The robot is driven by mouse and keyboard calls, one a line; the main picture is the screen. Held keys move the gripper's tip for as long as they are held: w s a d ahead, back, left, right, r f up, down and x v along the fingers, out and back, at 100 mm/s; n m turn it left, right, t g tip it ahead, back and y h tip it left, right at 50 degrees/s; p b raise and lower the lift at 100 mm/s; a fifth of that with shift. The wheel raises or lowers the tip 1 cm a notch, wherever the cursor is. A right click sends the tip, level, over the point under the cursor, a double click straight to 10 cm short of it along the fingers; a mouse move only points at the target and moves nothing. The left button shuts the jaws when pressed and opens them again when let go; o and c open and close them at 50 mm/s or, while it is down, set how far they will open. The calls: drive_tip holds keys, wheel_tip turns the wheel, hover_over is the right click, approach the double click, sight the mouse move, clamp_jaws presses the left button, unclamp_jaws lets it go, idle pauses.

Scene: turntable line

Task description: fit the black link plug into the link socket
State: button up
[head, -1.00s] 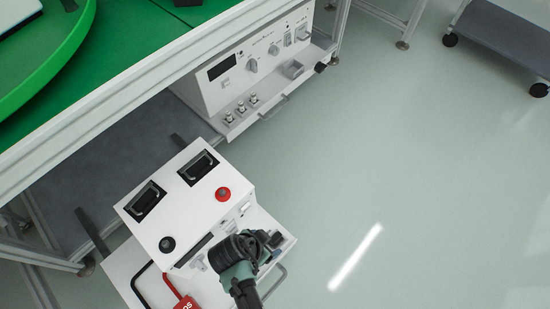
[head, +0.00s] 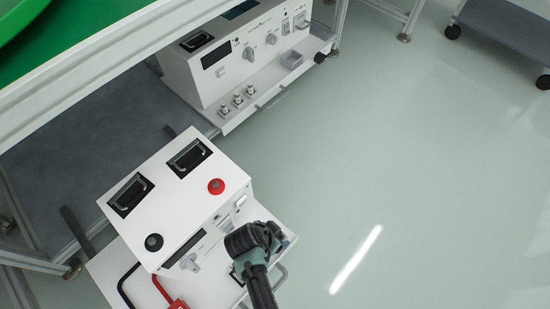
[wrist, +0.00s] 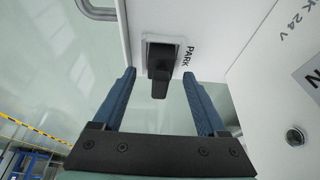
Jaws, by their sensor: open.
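The black link plug (wrist: 160,72) sits in a pale square fitting (wrist: 149,42) marked PARK, on a white panel in the wrist view. My gripper (wrist: 160,88) is open, with one blue finger on each side of the plug and visible gaps between. Its fingers do not appear to touch the plug. In the head view my gripper (head: 272,240) is over the front right ledge of the near white unit (head: 170,190). My wrist hides part of that ledge. I cannot pick out the link socket for certain; partial lettering ending "K 24 V" shows on a white face at right in the wrist view.
A second white unit (head: 235,65) stands behind, under the green-topped table (head: 90,60). A grey cart (head: 505,32) is far right. The floor at right is clear.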

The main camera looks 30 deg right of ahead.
clamp_jaws()
idle(0.3)
drive_tip(key=shift+r, duration=0.1)
